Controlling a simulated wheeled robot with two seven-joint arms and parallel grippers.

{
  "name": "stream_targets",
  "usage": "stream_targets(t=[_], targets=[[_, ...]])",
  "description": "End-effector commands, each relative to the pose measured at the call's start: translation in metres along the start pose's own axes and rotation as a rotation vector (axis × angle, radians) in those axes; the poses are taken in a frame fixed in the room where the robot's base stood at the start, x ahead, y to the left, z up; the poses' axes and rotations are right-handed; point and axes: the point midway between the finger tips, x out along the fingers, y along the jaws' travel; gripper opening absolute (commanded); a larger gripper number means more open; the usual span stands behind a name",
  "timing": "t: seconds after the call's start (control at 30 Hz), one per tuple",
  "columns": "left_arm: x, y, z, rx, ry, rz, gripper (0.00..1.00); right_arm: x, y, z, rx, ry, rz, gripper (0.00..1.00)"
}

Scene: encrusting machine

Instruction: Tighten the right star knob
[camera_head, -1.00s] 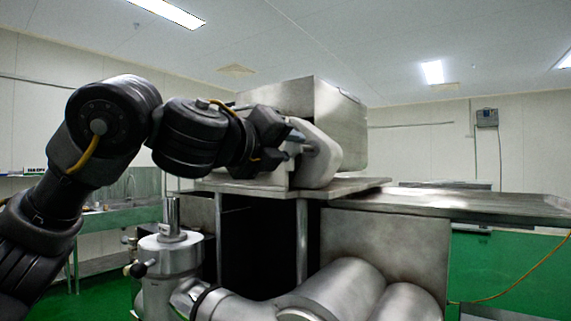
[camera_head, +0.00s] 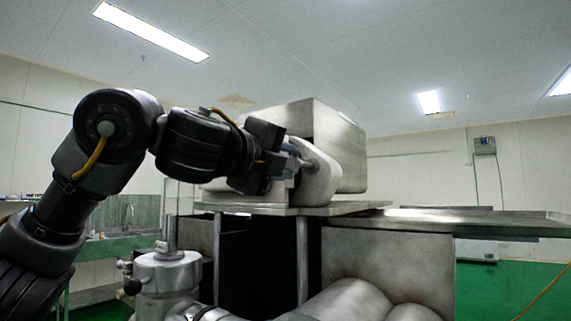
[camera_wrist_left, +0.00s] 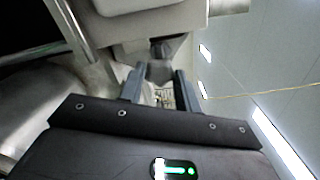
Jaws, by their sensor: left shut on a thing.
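The encrusting machine's metal housing (camera_head: 345,150) stands in the middle of the head view, with a rounded pale part (camera_head: 321,172) on its near left side. My left gripper (camera_head: 300,157) comes in from the left against this part. In the left wrist view its two grey fingers (camera_wrist_left: 158,78) are close together on a small grey knob (camera_wrist_left: 160,70), with a darker round piece (camera_wrist_left: 162,47) just beyond it. I take this to be the star knob; its star shape is not clear. In the head view the knob is hidden by my gripper. My right gripper is not in view.
A flat metal shelf (camera_head: 470,216) extends right from the machine. Below stand a metal cylinder with a post (camera_head: 168,275) and large rounded metal parts (camera_head: 350,300). A sink counter (camera_head: 125,240) is at the back left. The air above my left arm is clear.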

Motion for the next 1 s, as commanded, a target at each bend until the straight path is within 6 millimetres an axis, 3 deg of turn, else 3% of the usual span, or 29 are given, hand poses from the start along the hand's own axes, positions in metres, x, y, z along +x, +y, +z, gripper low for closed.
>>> stream_targets(t=[0.17, 0.2, 0.37, 0.77, 1.0], targets=[[0.0, -0.001, 0.0, 0.0, -0.001, -0.001, 0.1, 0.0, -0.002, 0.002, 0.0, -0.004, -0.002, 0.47], [0.0, -0.001, 0.0, 0.0, -0.001, -0.001, 0.34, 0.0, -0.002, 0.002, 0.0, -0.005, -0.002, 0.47], [0.0, 0.0, 0.0, 0.001, -0.001, -0.001, 0.55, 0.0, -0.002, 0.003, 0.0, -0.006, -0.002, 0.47], [-0.008, 0.002, -0.001, 0.004, -0.001, -0.001, 0.55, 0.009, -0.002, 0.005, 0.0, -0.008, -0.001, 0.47], [-0.057, 0.008, -0.003, 0.005, -0.005, -0.006, 0.55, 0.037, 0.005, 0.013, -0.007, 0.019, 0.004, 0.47]])
